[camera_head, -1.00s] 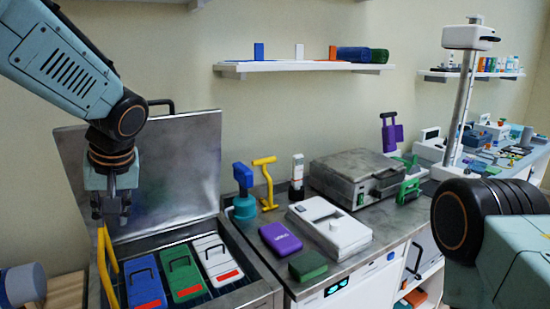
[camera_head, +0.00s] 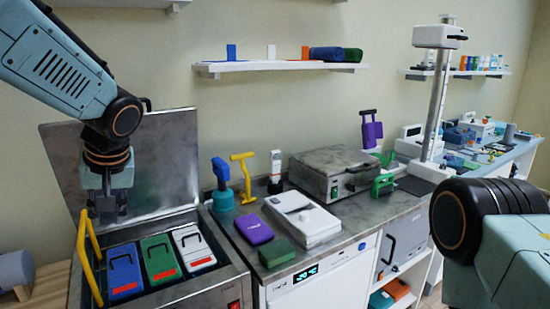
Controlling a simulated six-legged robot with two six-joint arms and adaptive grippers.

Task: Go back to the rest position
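My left gripper (camera_head: 107,207) hangs pointing down at the left, in front of the raised steel lid of a tank. Its fingertips are small and dark here, and I cannot tell how far apart they are. I see nothing held in it. A yellow bar handle (camera_head: 83,256) stands just left of and below the fingertips, at the tank's left side; whether they touch is unclear. My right arm shows only as a dark joint and pale link at the right edge; its gripper is out of view.
The open tank (camera_head: 218,284) holds blue (camera_head: 123,272), green (camera_head: 158,258) and white (camera_head: 192,247) packs. The counter to its right carries a purple box (camera_head: 254,229), a dark green block (camera_head: 277,252), a white device (camera_head: 302,218) and a grey press (camera_head: 335,170). A wall shelf (camera_head: 230,68) hangs above.

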